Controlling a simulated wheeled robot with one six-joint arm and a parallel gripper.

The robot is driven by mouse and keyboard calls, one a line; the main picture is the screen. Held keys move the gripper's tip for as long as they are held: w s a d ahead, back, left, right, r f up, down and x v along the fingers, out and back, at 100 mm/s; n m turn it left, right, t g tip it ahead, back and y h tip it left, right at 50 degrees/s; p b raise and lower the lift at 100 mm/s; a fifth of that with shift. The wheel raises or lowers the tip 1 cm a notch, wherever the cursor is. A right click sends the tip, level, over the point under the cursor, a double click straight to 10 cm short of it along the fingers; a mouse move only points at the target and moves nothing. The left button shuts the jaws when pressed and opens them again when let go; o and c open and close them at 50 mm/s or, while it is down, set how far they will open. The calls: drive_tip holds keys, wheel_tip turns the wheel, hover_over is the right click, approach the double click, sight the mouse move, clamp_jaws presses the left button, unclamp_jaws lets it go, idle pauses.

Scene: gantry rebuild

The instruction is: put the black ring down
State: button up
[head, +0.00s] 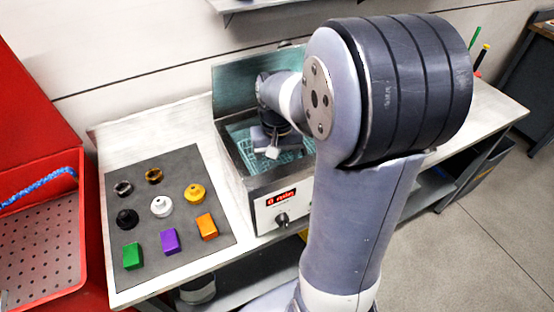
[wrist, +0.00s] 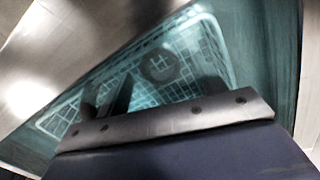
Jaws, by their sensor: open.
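In the wrist view a dark ring (wrist: 146,66) lies in the wire basket (wrist: 205,35), with the pale mesh showing through its hole. It looks like the black ring. My gripper (wrist: 168,90) is open; its dark fingers stand apart, just short of the ring in the picture, and do not appear to hold it. In the head view my gripper (head: 271,150) points down into the open tank (head: 236,165) of the cleaner. The ring is not visible there.
Metal tank walls surround my gripper.

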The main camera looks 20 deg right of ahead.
wheel_tip(320, 180, up, 13)
drive_tip(key=shift+r, duration=0.15)
idle(0.5)
idle(0.4)
wheel_tip(320, 180, down, 13)
drive_tip(key=shift+f, duration=0.2)
drive_tip(key=shift+r+p, duration=0.35)
drive_tip(key=shift+r, duration=0.15)
